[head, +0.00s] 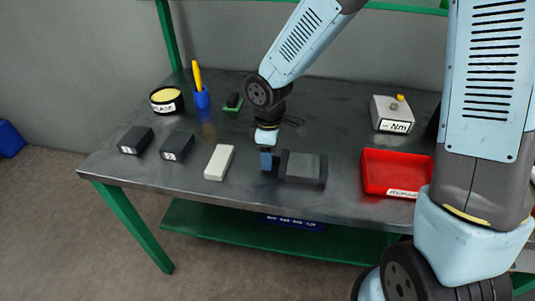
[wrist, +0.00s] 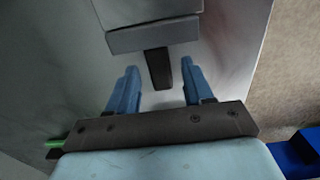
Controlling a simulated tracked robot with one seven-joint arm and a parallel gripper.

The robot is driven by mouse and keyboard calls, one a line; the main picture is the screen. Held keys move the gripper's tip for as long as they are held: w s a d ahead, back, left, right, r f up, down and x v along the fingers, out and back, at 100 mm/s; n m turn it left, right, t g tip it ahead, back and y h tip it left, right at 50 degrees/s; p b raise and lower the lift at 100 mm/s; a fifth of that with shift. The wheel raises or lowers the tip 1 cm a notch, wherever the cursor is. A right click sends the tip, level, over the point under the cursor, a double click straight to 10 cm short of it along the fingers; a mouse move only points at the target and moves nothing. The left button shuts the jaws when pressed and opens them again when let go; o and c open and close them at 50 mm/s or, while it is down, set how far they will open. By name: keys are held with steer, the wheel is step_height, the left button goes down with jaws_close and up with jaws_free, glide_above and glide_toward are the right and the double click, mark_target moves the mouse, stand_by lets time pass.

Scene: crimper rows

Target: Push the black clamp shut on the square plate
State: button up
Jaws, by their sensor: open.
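A small green square plate (head: 232,108) lies toward the back left of the table. A black piece, which looks like the black clamp (head: 233,100), stands tilted on it; how far it is open is too small to tell. My gripper (head: 267,162) is low over the front middle of the table, well in front and to the right of that plate. In the wrist view my gripper (wrist: 156,80) has its two blue fingers apart, with a dark bar (wrist: 158,68) between them. The bar sticks out from a grey block (wrist: 153,32); in the head view the block (head: 303,168) sits right of my gripper.
A white block (head: 219,162) and two black boxes (head: 135,140) (head: 177,146) lie to the left. A blue cup (head: 202,99) and a round yellow-topped tin (head: 166,100) stand behind. A red tray (head: 385,171) and a grey box (head: 392,114) are at the right.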

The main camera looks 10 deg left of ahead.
step_height(320, 180, up, 14)
steer(key=shift+f, duration=0.15)
stand_by(0.5)
steer(key=s+d+r+m+t, duration=0.1)
steer(key=d+r+m, duration=0.3)
steer(key=d, duration=0.4)
steer(key=d+r+m+t, duration=0.2)
steer(key=d+r+m, duration=0.25)
steer(key=d, duration=0.35)
steer(key=s+d+r+m+t, duration=0.1)
steer(key=s+d+r+m, duration=0.1)
steer(key=s+d+m, duration=0.2)
steer(key=s+d+r+m+t, duration=0.1)
steer(key=s+d+m, duration=0.3)
steer(key=d, duration=0.5)
steer(key=shift+s+d+r+m+t, duration=0.2)
steer(key=shift+s+r+m+t, duration=0.15)
steer(key=shift+s+r, duration=0.45)
